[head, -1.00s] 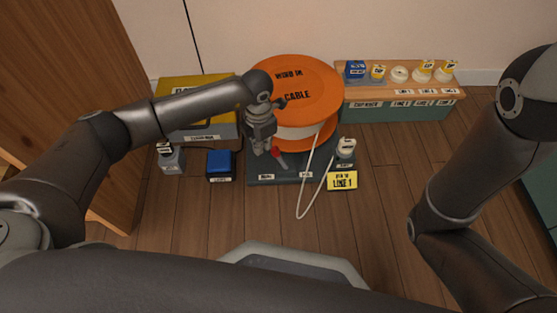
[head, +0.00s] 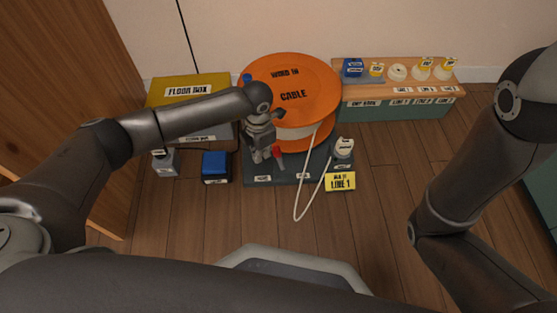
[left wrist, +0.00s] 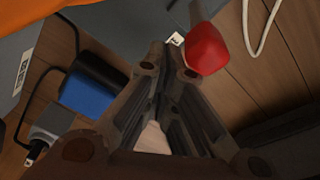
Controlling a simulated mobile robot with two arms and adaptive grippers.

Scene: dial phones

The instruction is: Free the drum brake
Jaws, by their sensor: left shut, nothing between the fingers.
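The orange cable drum (head: 305,75) stands on a dark grey base (head: 290,180) against the wall, with white cable wound under its top flange. A lever with a red knob (head: 277,151) rises from the base in front of the drum. My left gripper (head: 260,158) is shut and empty, just left of the lever. In the left wrist view the red knob (left wrist: 208,52) is right beside the shut fingers (left wrist: 170,60); whether they touch is unclear. My right arm shows at the right, but its gripper is out of view.
A floor box (head: 188,92) with a yellow lid stands left of the drum. A blue block (head: 216,165) and a grey plug (head: 165,162) lie before it. A bench (head: 400,108) with several caps stands right. A yellow LINE 1 tag (head: 340,182) and loose white cable (head: 308,195) lie in front.

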